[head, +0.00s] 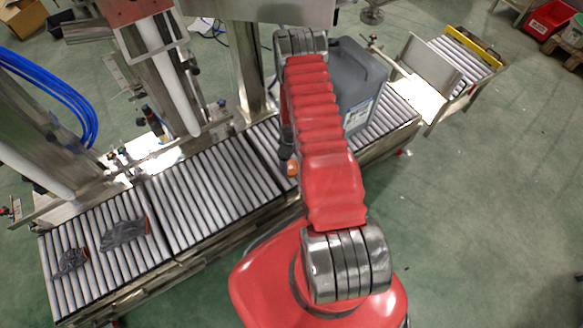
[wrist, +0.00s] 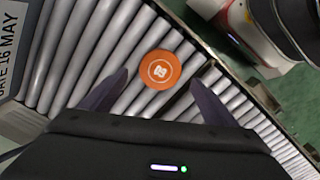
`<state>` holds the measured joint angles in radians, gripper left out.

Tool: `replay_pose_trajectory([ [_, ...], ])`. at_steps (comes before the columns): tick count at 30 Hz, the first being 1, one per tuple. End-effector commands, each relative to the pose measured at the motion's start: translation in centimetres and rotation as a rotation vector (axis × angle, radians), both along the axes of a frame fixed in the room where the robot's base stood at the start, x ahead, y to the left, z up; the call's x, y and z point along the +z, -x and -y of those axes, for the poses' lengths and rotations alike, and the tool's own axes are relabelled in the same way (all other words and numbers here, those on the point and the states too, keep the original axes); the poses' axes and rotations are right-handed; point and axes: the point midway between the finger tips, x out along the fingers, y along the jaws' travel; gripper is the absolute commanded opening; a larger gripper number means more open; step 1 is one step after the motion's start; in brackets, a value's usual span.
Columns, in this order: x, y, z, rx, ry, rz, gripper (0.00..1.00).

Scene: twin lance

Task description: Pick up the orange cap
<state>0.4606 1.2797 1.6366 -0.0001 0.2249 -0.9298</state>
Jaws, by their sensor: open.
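The orange cap (wrist: 159,70) is a round disc with a pale emblem, lying on the roller conveyor in the wrist view. In the head view a small part of the orange cap (head: 293,168) shows just left of my red arm. My gripper (wrist: 161,84) is open, with one dark finger on each side of the cap in the picture. The fingers look apart from it, and nothing is held. I cannot tell the height of the fingertips above the cap. In the head view my arm hides most of the gripper.
The roller conveyor (head: 205,190) runs from lower left to upper right. A grey canister (head: 357,75) with a label stands on it, right of my arm. Dark gloves (head: 125,232) lie at its left end. Metal machine frames rise behind it.

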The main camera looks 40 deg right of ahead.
Motion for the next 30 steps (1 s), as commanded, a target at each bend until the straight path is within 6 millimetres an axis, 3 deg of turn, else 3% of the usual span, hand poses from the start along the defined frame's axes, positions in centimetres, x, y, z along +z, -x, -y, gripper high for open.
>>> replay_pose_trajectory([
  [15,-4.7,0.0,-0.1,0.0,-0.001,0.0,0.82],
  [30,-5.1,0.0,-0.1,0.001,0.0,0.0,0.82],
])
